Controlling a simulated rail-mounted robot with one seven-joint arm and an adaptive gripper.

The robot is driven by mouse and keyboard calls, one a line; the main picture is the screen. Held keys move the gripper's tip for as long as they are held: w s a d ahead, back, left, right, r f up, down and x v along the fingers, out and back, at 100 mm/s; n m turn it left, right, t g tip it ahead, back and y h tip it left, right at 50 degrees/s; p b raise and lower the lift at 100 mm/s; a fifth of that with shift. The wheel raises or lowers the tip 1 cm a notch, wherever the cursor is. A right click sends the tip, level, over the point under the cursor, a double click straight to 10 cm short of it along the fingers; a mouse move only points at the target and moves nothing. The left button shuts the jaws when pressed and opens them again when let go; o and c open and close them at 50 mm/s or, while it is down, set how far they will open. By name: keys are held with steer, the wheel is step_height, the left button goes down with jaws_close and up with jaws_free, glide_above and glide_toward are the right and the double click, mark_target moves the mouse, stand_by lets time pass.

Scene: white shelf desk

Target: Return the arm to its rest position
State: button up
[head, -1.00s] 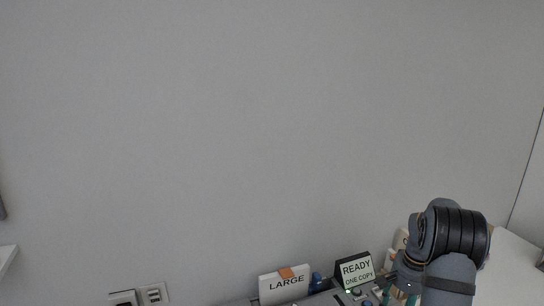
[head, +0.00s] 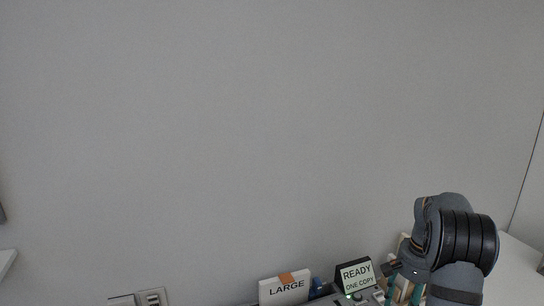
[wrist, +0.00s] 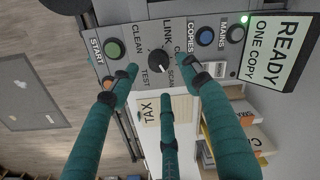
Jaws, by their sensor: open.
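My gripper (wrist: 162,88) has three teal fingers, spread apart with nothing between them. In the wrist view they reach over a grey control panel (wrist: 188,56). The panel carries a black knob (wrist: 158,61), a green START button (wrist: 113,48), a blue COPIES button (wrist: 205,34) and a dark MAINS button (wrist: 235,33). I cannot tell whether the fingertips touch the panel. In the head view my arm comes in at the lower right, and its teal fingers (head: 416,292) are partly cut off by the bottom edge.
A display (head: 355,275) reading READY ONE COPY stands beside the panel; a green light (wrist: 245,19) is lit. A white LARGE box (head: 285,289) stands to its left. The wall above is bare.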

step_height(320, 180, down, 6)
steer(key=shift+a+r, duration=0.15)
steer(key=shift+r, duration=0.05)
steer(key=shift+w+r+n+p, duration=0.1)
steer(key=shift+r+n+p, duration=0.25)
steer(key=shift+n+p, duration=0.45)
steer(key=n+p, duration=0.2)
steer(key=n, duration=0.2)
steer(key=shift+r+p, duration=0.1)
steer(key=shift+p, duration=0.25)
steer(key=n+p, duration=0.2)
steer(key=n, duration=0.1)
steer(key=shift+g, duration=0.3)
steer(key=n+p, duration=0.3)
steer(key=n, duration=0.1)
step_height(320, 180, up, 9)
steer(key=b, duration=0.1)
steer(key=shift+r+b, duration=0.15)
steer(key=shift+b, duration=0.2)
steer(key=shift+w, duration=0.15)
